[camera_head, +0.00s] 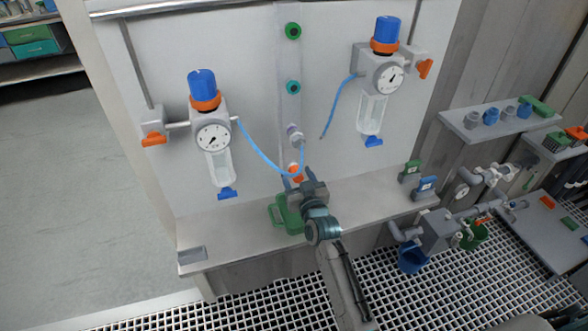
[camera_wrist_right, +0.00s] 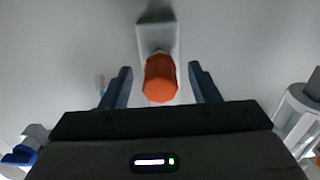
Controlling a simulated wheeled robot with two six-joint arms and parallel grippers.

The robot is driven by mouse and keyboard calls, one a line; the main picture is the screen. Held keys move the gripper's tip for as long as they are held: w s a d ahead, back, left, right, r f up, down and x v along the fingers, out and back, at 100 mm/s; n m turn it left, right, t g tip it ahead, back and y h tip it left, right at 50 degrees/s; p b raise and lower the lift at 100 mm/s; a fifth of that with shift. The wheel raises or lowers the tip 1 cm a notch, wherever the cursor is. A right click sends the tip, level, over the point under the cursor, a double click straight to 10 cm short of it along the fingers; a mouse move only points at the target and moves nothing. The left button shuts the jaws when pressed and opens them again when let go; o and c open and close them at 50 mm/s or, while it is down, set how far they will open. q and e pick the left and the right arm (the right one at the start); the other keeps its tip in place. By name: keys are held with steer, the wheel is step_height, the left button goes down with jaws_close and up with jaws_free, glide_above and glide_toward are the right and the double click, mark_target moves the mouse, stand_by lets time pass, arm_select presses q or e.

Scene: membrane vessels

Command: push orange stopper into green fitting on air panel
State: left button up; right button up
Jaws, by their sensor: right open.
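The orange stopper (camera_head: 295,171) is low on the panel's middle strip. In the right wrist view the orange stopper (camera_wrist_right: 160,78) projects from a light grey plate, between my fingers. My right gripper (camera_head: 303,180) is open around it, with a gap on each side; it also shows in the wrist view (camera_wrist_right: 162,88). A green fitting (camera_head: 293,31) with a dark centre sits at the top of the strip. A teal-green fitting (camera_head: 293,87) sits below it, and a pale grey fitting (camera_head: 295,131) lower still. My left gripper is out of view.
Regulators with gauges flank the strip, at left (camera_head: 212,137) and right (camera_head: 386,75). A blue hose (camera_head: 262,160) loops from the left one close above my gripper. The right hose (camera_head: 335,102) hangs loose. A green tray (camera_head: 278,216) lies on the ledge (camera_head: 235,227).

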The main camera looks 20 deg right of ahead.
mark_target(299, 180)
jaws_close()
steer(key=shift+s+f, duration=0.1)
steer(key=shift+s, duration=0.7)
steer(key=shift+s+d, duration=0.1)
steer(key=shift+s, duration=2.1)
